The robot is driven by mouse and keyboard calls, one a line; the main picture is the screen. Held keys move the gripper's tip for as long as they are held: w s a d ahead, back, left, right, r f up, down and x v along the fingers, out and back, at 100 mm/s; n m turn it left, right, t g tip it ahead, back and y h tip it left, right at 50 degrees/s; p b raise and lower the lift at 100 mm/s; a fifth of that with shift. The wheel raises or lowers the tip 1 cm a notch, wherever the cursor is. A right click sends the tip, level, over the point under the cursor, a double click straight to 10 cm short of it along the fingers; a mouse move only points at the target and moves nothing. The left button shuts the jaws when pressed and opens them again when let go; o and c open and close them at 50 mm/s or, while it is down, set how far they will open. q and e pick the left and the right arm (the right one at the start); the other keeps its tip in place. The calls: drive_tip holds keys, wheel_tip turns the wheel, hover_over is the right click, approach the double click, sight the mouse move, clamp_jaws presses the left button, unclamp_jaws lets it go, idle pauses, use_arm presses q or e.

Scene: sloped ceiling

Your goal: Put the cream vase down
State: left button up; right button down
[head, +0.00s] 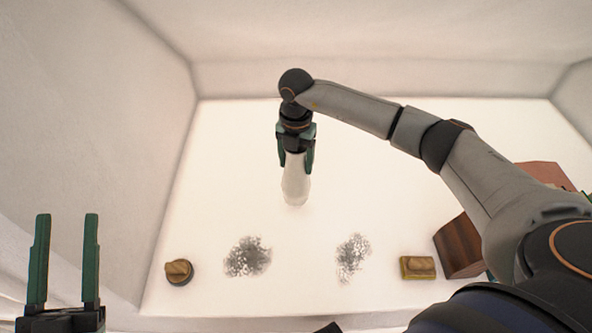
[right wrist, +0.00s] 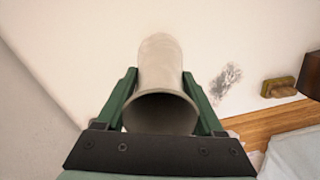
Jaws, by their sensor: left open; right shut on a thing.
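The cream vase (head: 295,185) is near the middle of the white surface in the head view. My right gripper (head: 296,160) is shut on its upper part from above. In the right wrist view the vase (right wrist: 160,62) stands between the two green fingers of the right gripper (right wrist: 166,98), its open mouth toward the camera. I cannot tell whether its base touches the surface. My left gripper (head: 66,262) is open and empty at the lower left of the head view, with its two green fingers apart.
On the white surface (head: 225,150) are two dark speckled patches (head: 248,257) (head: 353,257). A round brown object (head: 178,271) lies front left, a yellowish block (head: 417,267) front right. A brown wooden object (head: 459,246) stands at right, partly behind my arm. The surface around the vase is clear.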

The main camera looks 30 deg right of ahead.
sight(295, 185)
wheel_tip(295, 185, down, 3)
drive_tip(key=shift+w+f+b, duration=0.1)
drive_tip(key=shift+w+b, duration=0.05)
drive_tip(key=shift+b, duration=0.4)
use_arm(q)
drive_tip(key=s+r+m+h, duration=0.4)
drive_tip(key=r, duration=0.1)
drive_tip(key=shift+d+r+t+h, duration=0.35)
drive_tip(key=shift+t+h, duration=0.05)
drive_tip(key=shift+s, duration=0.1)
use_arm(e)
drive_tip(key=shift+f, duration=0.1)
drive_tip(key=shift+f, duration=0.15)
use_arm(q)
drive_tip(key=shift+h, duration=0.3)
use_arm(e)
unclamp_jaws()
